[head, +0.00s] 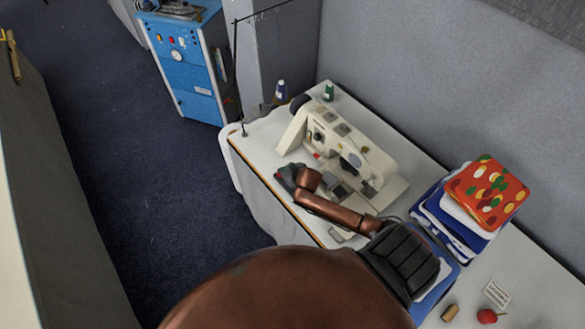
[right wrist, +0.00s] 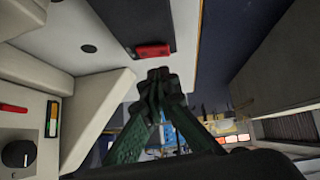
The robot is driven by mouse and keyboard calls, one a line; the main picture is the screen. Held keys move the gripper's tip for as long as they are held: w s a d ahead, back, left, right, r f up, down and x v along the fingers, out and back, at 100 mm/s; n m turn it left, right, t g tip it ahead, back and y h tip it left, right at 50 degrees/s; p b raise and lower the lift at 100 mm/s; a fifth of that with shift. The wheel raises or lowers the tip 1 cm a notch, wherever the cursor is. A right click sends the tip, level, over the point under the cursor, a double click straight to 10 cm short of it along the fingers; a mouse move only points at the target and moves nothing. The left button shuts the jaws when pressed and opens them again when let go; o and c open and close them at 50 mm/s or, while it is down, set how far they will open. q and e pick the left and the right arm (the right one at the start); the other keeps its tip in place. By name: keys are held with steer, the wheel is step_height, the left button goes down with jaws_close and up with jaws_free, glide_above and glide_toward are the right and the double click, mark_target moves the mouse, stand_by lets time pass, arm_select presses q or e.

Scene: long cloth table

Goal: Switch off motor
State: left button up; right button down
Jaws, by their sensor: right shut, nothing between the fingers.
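The white sewing machine (head: 350,150) stands on the long white table (head: 262,135) in the head view. In the right wrist view, a red switch (right wrist: 153,50) sits on a black box (right wrist: 140,18) against a white surface. My right gripper (right wrist: 158,76) is shut and empty, its fingertips just short of the red switch with a small gap showing. In the head view my right forearm reaches to the front of the machine, and its fingertips are hard to make out there. My left gripper is not in view.
Stacked folded cloths (head: 487,190) lie right of the machine. A red pincushion-like object (head: 487,316) and a small spool (head: 450,313) lie at lower right. A blue cabinet (head: 190,75) stands beyond the table. Dark carpet (head: 150,170) is clear to the left.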

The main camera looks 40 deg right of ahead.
steer(key=d+r+v, duration=0.1)
steer(key=v, duration=1)
steer(key=shift+w+d, duration=0.2)
steer(key=shift+w, duration=0.15)
steer(key=x, duration=0.5)
steer(key=a+x, duration=0.1)
steer(key=x, duration=0.1)
steer(key=shift+w+f+p, duration=0.1)
steer(key=shift+w+p, duration=0.1)
steer(key=shift+p, duration=0.2)
steer(key=shift+w+f, duration=0.45)
steer(key=shift+f, duration=0.05)
